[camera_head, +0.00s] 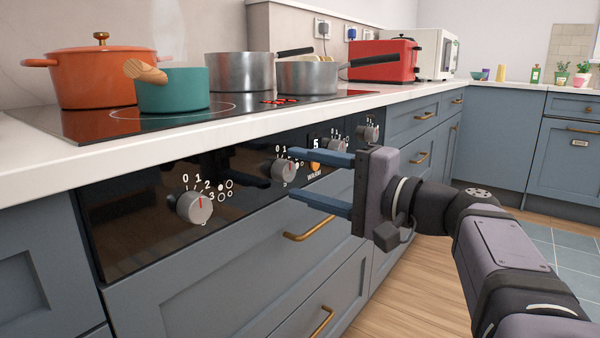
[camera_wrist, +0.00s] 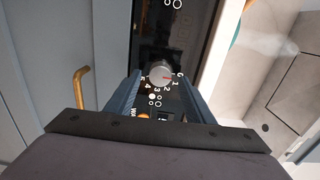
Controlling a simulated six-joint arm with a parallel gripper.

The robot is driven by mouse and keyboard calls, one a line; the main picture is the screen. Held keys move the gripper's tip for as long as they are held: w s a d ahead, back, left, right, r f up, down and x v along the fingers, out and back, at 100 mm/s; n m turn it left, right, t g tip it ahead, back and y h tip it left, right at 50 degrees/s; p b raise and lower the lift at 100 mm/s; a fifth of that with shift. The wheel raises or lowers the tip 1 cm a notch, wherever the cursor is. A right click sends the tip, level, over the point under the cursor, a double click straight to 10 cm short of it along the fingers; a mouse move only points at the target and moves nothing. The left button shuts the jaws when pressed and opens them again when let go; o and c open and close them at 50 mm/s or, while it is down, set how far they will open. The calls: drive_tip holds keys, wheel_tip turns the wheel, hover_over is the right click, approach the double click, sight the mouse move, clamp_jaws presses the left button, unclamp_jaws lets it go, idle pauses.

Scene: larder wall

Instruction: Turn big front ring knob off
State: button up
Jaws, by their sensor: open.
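A round silver knob (camera_head: 284,170) with a red pointer line sits on the black control panel, second from the near end. In the wrist view this knob (camera_wrist: 159,72) lies between the fingertips, its red line facing right toward the low printed figures. My gripper (camera_head: 285,174) is open, its blue fingers reaching to the panel above and below that knob; whether they touch it I cannot tell. A nearer silver knob (camera_head: 194,207) is marked 0 to 3, its line pointing up. Which ring each knob serves is too small to read surely.
The panel (camera_head: 130,215) also bears a knob (camera_head: 337,145), a far knob (camera_head: 371,133), and an orange WARM light (camera_head: 315,166). A drawer handle (camera_head: 310,228) juts out below. On the hob above stand an orange pot (camera_head: 95,80), a teal pot (camera_head: 175,92) and steel pans (camera_head: 240,72).

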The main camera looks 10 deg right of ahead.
drive_tip(key=shift+p+v, duration=0.75)
drive_tip(key=shift+v, duration=2.2)
